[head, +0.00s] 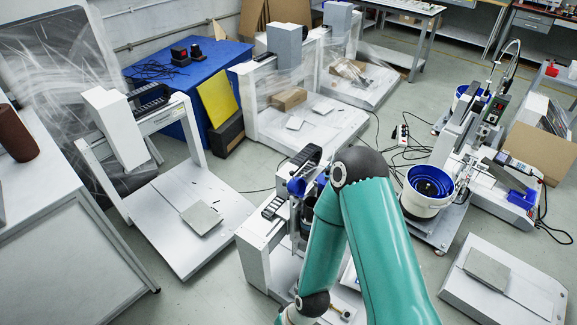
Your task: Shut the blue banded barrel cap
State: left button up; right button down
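I cannot make out a blue banded barrel cap for certain. A white bucket (428,199) with a blue inside and a dark blue ring-shaped part in its top stands right of centre, just right of my green arm. A second, smaller blue and white bucket (466,97) stands farther back. A dark red-brown cylinder (16,137) sits on the white cabinet at the left edge; no blue band shows on it. One of my arms bends up across the lower middle and its wrist drops to the bottom edge. Neither gripper shows.
A white gantry machine (254,255) stands partly behind my arm, with more gantries at left and back. A blue table (190,85) stands at the back left. A low plate machine (500,285) is at lower right. Cables lie on the grey floor.

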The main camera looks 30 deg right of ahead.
aim_at(297, 186)
jog(key=i, duration=0.85)
jog(key=u, duration=0.05)
